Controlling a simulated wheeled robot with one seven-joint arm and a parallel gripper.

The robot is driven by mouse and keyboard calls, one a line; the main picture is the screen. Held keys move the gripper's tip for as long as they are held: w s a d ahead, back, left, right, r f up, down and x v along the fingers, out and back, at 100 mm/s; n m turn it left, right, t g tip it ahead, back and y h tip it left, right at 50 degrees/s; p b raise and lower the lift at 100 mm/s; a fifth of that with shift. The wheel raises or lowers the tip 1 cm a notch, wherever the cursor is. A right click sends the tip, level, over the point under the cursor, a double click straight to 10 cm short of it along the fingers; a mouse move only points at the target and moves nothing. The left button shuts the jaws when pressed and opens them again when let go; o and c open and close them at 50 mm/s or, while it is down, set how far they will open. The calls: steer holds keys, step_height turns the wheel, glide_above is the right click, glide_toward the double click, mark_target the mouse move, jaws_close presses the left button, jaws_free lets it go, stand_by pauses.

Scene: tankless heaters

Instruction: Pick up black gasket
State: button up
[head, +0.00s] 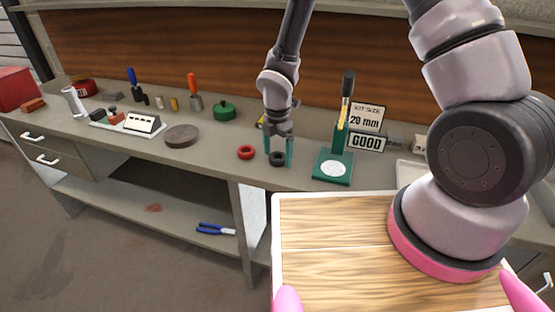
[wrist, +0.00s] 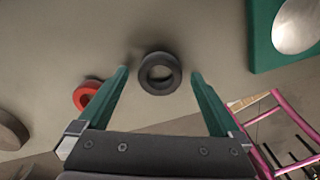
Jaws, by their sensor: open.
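The black gasket (head: 277,158) is a small dark ring lying flat on the grey workbench near its front edge. In the wrist view the black gasket (wrist: 159,73) sits between and just beyond my two green fingertips. My gripper (head: 278,150) points down over it, with one finger on each side. In the wrist view my gripper (wrist: 160,75) is open, with a gap between each finger and the ring. I cannot tell the exact height of the fingertips above the bench.
A red ring (head: 246,152) lies just left of my gripper, close to the left finger. A green stand (head: 332,166) with a white disc is to the right, beside a GOOD sign (head: 367,142). A round brown disc (head: 182,136) and a green lidded pot (head: 224,111) stand further left.

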steer(key=shift+r, duration=0.1)
steer(key=c, duration=1.4)
